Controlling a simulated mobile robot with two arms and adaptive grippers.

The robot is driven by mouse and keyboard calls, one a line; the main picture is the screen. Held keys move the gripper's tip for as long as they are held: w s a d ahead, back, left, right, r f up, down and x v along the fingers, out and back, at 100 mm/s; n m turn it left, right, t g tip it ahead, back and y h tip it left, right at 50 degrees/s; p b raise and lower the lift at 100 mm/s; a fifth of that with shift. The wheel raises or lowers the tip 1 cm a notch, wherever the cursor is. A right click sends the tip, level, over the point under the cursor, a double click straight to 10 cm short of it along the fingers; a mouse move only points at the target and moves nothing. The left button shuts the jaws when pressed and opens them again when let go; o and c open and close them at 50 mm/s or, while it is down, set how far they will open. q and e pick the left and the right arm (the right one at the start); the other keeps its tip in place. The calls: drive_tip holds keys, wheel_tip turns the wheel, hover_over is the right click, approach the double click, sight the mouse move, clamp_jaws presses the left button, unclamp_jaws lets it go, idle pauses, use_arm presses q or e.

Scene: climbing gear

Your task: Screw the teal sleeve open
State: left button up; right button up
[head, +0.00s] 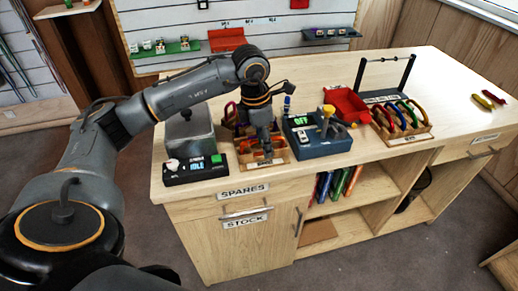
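My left gripper (267,150) points down over a small wooden rack (277,161) on the left part of the bench. Its fingers are small and dark, so their opening cannot be told. Orange and red carabiners (246,146) sit in this rack, partly hidden by my gripper. A second wooden rack (411,138), marked with a label, stands to the right and holds several carabiners (402,113) in red, blue, green and orange. I cannot pick out a teal sleeve on any of them at this size. My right gripper is not in view.
A device reading IDLE (195,170) stands left of the gripper, with a grey box (190,135) behind it. A dark blue device with a green display (318,142) stands close on the right. The bench's right side is mostly clear.

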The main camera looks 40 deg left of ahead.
use_arm(q)
drive_tip(key=shift+f+b, duration=0.4)
drive_tip(key=shift+f, duration=0.25)
drive_tip(key=shift+w, duration=0.1)
drive_tip(key=shift+w+a, duration=0.4)
drive_tip(key=shift+a, duration=0.15)
drive_tip(key=shift+s+r+p, duration=0.1)
drive_tip(key=shift+r+p, duration=0.7)
drive_tip(key=shift+r, duration=0.7)
drive_tip(key=shift+s+d+f, duration=0.1)
drive_tip(key=shift+s+d, duration=0.35)
drive_tip(key=shift+d, duration=0.1)
drive_tip(key=shift+f, duration=0.1)
